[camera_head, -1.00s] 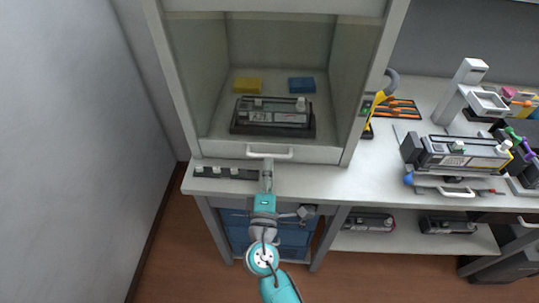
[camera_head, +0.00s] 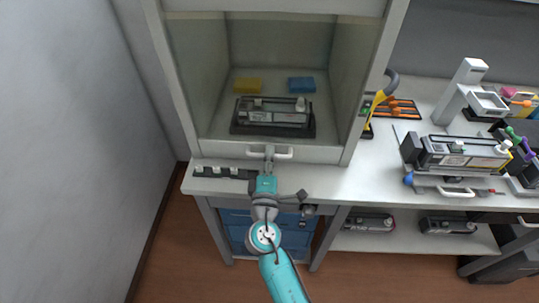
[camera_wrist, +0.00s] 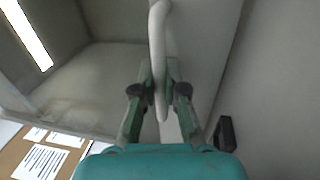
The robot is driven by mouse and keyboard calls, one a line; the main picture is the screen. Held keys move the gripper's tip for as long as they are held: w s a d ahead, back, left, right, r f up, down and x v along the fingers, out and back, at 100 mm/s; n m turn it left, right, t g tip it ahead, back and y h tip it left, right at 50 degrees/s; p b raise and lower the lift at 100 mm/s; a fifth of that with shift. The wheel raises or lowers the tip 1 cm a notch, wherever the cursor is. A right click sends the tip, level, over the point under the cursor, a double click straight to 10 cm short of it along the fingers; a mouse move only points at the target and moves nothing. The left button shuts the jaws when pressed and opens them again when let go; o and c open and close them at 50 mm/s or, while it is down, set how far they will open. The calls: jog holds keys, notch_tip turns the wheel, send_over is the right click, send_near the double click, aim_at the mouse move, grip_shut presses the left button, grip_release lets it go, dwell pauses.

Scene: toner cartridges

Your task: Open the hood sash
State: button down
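The hood sash (camera_head: 225,150) is down at the front of the fume hood, with its pale lower frame just above the bench edge. Its white bar handle (camera_head: 284,153) sticks out at the middle of that frame. My gripper (camera_head: 269,151) is at the left part of the handle. In the wrist view the handle (camera_wrist: 158,45) runs upright between the fingertips of my gripper (camera_wrist: 159,75). The fingers are drawn in close on both sides of the bar and appear shut on it. The exact finger contact is small and hard to see.
Inside the hood stand a dark cartridge device (camera_head: 272,117), a yellow block (camera_head: 248,85) and a blue block (camera_head: 301,84). A dark strip with white pieces (camera_head: 222,172) lies on the bench at left. Another cartridge station (camera_head: 460,153) stands at right.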

aim_at(271, 21)
notch_tip(271, 21, up, 34)
jog(key=shift+r, duration=0.15)
dwell(0.4)
jog(key=c, duration=1.2)
grip_release()
jog(key=shift+s, duration=0.1)
jog(key=s+f, duration=0.2)
jog(key=s, duration=0.9)
jog(key=shift+s+f, duration=0.2)
jog(key=shift+s, duration=0.1)
